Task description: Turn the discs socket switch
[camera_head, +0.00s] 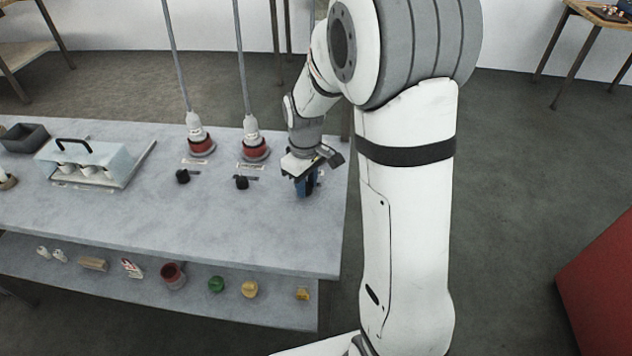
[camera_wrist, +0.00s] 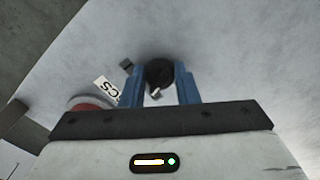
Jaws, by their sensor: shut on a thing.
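The discs socket switch is a round black knob (camera_wrist: 159,72) with a small pale mark, on the grey bench top in the wrist view. A white label (camera_wrist: 107,91) ending in "CS" lies beside it. My gripper (camera_wrist: 157,84) has its two blue fingers on either side of the knob, shut on it. In the head view my gripper (camera_head: 306,186) points down at the bench near its right end and hides the knob. A red socket (camera_wrist: 90,103) shows partly behind the gripper body in the wrist view.
Two other red sockets (camera_head: 201,146) (camera_head: 255,150) with hanging cables stand left of my gripper, with black switches (camera_head: 183,177) (camera_head: 242,182) before them. A pale blue handled box (camera_head: 115,160) and a dark tray (camera_head: 24,138) stand farther left. The bench front (camera_head: 190,220) is clear.

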